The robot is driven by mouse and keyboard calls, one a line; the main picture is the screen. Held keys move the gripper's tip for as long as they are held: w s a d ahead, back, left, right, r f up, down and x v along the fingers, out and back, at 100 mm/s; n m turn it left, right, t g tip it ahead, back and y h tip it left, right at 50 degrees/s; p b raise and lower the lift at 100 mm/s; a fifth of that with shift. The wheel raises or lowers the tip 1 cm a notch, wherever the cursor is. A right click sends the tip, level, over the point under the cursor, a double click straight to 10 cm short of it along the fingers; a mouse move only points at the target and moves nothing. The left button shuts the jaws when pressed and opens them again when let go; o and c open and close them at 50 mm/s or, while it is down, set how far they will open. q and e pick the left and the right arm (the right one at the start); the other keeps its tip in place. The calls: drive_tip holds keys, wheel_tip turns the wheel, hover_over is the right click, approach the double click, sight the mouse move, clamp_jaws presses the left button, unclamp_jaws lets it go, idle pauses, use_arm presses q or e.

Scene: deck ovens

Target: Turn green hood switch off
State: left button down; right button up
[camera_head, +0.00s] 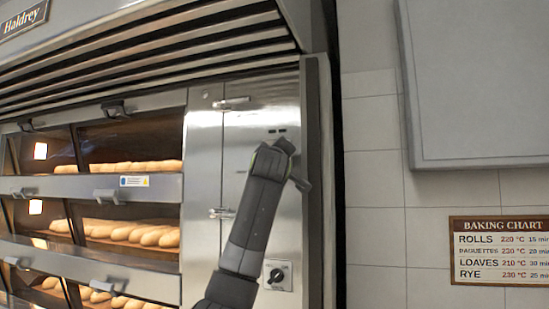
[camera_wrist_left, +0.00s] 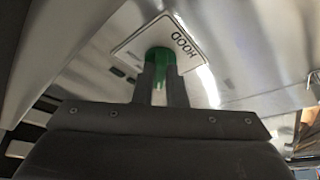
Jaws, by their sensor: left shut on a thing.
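The green hood switch (camera_wrist_left: 161,58) sits on a pale plate marked HOOD (camera_wrist_left: 183,38), seen inverted in the left wrist view. My left gripper (camera_wrist_left: 163,85) has its two dark fingers closed on the switch's knob, one on each side. In the head view my arm reaches up in front of the oven's steel side panel (camera_head: 205,160), and its wrist hides the switch and the fingertips. My right gripper is in neither view.
Oven decks with bread (camera_head: 150,236) behind glass are at the left, under a slatted hood (camera_head: 150,60). A black rotary knob (camera_head: 276,275) is low on the steel panel. A baking chart (camera_head: 500,250) and a grey board (camera_head: 480,80) are on the tiled wall at right.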

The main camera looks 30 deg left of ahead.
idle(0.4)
use_arm(q)
drive_tip(key=c, duration=1.5)
unclamp_jaws()
drive_tip(key=shift+o, duration=0.2)
drive_tip(key=shift+s+d, duration=0.1)
drive_tip(key=b+v, duration=0.8)
drive_tip(key=v, duration=0.9)
drive_tip(key=shift+b, duration=0.35)
